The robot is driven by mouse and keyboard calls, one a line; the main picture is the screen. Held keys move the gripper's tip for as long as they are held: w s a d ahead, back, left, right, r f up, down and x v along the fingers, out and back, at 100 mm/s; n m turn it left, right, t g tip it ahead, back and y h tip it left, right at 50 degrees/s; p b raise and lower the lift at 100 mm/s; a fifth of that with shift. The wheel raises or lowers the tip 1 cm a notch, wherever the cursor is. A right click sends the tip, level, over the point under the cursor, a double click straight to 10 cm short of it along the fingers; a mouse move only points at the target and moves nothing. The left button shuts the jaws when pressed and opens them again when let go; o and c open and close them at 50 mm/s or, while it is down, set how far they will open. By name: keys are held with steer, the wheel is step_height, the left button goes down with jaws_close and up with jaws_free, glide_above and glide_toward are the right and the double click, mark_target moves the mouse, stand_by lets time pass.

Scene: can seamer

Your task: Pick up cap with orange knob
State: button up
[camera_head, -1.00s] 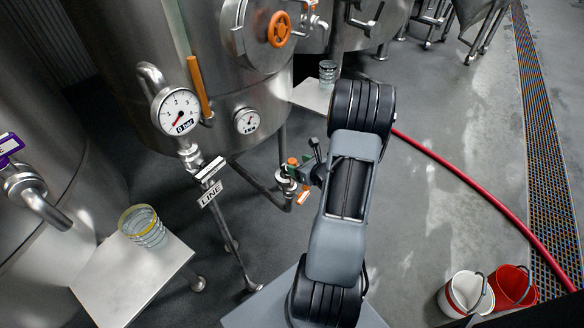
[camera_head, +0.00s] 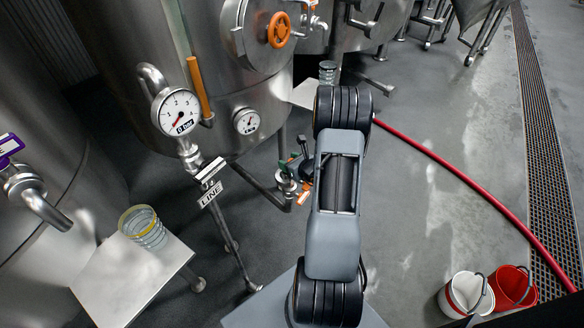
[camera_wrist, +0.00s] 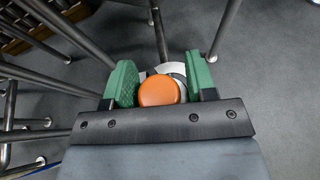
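The cap's orange knob (camera_wrist: 159,90) shows in the wrist view between the two green pads of my gripper (camera_wrist: 160,85). The pads stand apart, one on each side of the knob, and a gap shows at the right pad. A pale round metal part (camera_wrist: 174,70) lies behind the knob. In the head view my gripper (camera_head: 296,169) is at the pipe fitting below the tank, beside the small orange knob (camera_head: 306,187). My arm partly hides this spot, and the cap's body is hard to make out.
A steel tank (camera_head: 130,50) with gauges stands behind. A small table (camera_head: 130,275) holds a glass. A red hose (camera_head: 450,165) crosses the floor at right; buckets (camera_head: 512,285) stand lower right.

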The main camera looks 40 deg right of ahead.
steer(key=shift+s, duration=0.1)
steer(key=c, duration=0.9)
step_height(320, 180, up, 3)
steer(key=s+d+r+p, duration=0.1)
steer(key=s+d+r, duration=0.6)
steer(key=s+r, duration=0.25)
steer(key=w+a+f+n+y+b, duration=0.1)
steer(key=w+a+f, duration=0.1)
steer(key=w+a, duration=0.1)
steer(key=w+a+f+n+g+y+b, duration=0.1)
steer(key=w+a+f+n+y, duration=0.1)
steer(key=w+a, duration=0.1)
steer(key=w+a+f+n+y+b, duration=0.1)
steer(key=w+a+f, duration=0.1)
steer(key=w, duration=0.1)
steer(key=shift+w+a+y+b, duration=0.3)
steer(key=shift+a+y, duration=0.1)
steer(key=shift+w+d+r+n, duration=0.1)
steer(key=shift+w+r+n, duration=0.05)
steer(key=shift+w+n, duration=0.15)
steer(key=shift+f+b, duration=2.35)
steer(key=shift+f, duration=0.6)
steer(key=shift+f+b, duration=0.3)
steer(key=shift+f, duration=0.05)
